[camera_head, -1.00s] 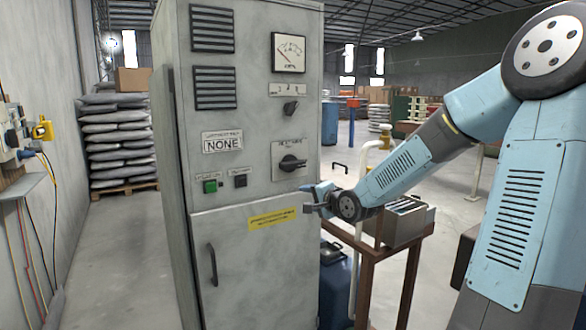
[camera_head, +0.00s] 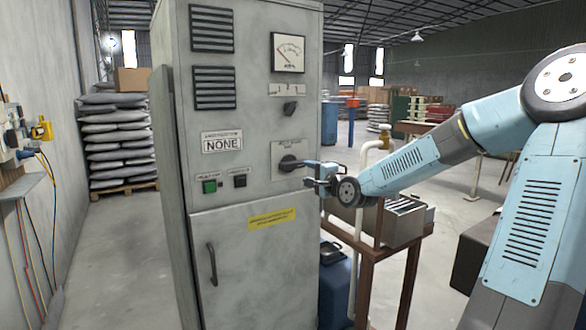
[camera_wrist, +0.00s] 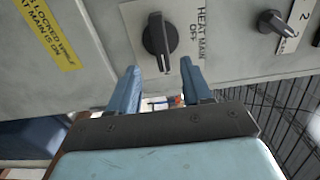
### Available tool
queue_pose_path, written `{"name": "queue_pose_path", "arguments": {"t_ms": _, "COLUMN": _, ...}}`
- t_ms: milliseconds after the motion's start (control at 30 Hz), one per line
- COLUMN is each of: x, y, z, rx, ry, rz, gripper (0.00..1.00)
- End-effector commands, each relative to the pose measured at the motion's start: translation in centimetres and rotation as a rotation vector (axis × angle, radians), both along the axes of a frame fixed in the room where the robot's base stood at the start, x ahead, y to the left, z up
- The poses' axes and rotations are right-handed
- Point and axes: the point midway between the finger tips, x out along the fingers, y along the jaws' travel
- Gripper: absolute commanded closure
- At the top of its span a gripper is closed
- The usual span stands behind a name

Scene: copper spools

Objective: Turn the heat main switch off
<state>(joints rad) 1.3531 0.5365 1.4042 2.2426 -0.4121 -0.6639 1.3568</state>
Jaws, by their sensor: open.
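The heat main switch (camera_head: 290,163) is a black rotary knob on a light plate on the grey cabinet's front. Its handle lies about level in the head view. In the wrist view the knob (camera_wrist: 157,42) stands lengthwise, beside lettering that reads "HEAT MAIN" and "OFF". My gripper (camera_head: 314,174) is at the cabinet's right front edge, level with the switch and partly overlapping its right end. In the wrist view my gripper (camera_wrist: 159,80) is open, its two blue fingers apart and the knob ahead between them. I cannot tell whether a finger touches it.
The grey cabinet (camera_head: 245,283) also carries a smaller knob (camera_head: 290,108) above the switch, a green button (camera_head: 209,187), a black button (camera_head: 240,181) and a yellow label (camera_head: 271,219). A brown table (camera_head: 375,252) with a metal box stands right of it, under my arm.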

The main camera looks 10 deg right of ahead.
Motion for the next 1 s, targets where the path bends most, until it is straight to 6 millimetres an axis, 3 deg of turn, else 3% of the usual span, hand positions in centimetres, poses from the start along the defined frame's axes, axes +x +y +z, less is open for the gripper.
{"name": "queue_pose_path", "arguments": {"t_ms": 700, "x": 6.7, "y": 2.4, "z": 0.0, "rx": -0.001, "ry": -0.001, "rz": 0.003, "gripper": 0.51}}
{"name": "queue_pose_path", "arguments": {"t_ms": 1000, "x": 8.5, "y": 2.9, "z": 0.0, "rx": -0.001, "ry": 0.001, "rz": 0.002, "gripper": 0.51}}
